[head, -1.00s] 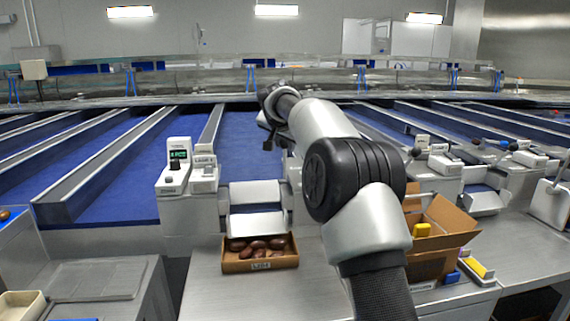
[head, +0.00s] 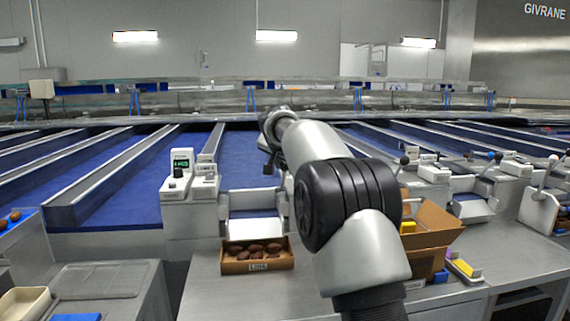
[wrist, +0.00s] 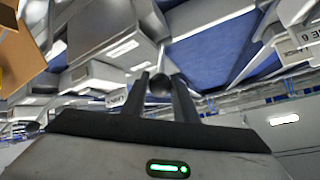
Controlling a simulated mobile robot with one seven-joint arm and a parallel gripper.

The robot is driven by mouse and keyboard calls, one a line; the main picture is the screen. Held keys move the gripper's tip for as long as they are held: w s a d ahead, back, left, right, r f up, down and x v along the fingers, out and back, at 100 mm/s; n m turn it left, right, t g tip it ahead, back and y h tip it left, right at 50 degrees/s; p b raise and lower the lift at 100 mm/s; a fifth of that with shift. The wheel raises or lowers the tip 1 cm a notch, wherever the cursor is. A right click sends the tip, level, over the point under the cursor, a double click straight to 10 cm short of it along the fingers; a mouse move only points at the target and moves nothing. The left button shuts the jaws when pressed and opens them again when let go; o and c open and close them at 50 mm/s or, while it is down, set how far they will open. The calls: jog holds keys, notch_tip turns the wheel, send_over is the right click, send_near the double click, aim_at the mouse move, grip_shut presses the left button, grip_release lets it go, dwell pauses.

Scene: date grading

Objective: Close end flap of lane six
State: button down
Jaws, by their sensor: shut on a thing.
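In the head view the end of a blue lane has a metal end flap (head: 255,228) and chute, beside a post with a lane label (head: 204,170) too small to read. In the wrist view a label (wrist: 303,38) ends in "NE 6". My gripper (wrist: 160,88) is shut on a dark round knob (wrist: 158,82), which sits between the two fingertips. The knob's lever is mostly hidden. In the head view my arm hides the right side of the chute and the knob.
A cardboard tray (head: 228,267) of dates stands under the chute. An open cardboard box (head: 432,222) stands right of my arm. A scale-like unit with a green display (head: 181,165) is at left. Bare steel counter (head: 215,298) lies in front.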

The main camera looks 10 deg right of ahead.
jog(key=shift+s+d+f, duration=0.1)
jog(key=shift+s+f, duration=0.1)
jog(key=shift+f, duration=0.15)
jog(key=c, duration=1.4)
grip_release()
jog(key=shift+c, duration=0.2)
jog(key=shift+r, duration=0.1)
jog(key=shift+s+r, duration=0.15)
jog(key=shift+r, duration=0.05)
jog(key=v, duration=1.7)
jog(key=shift+p, duration=0.4)
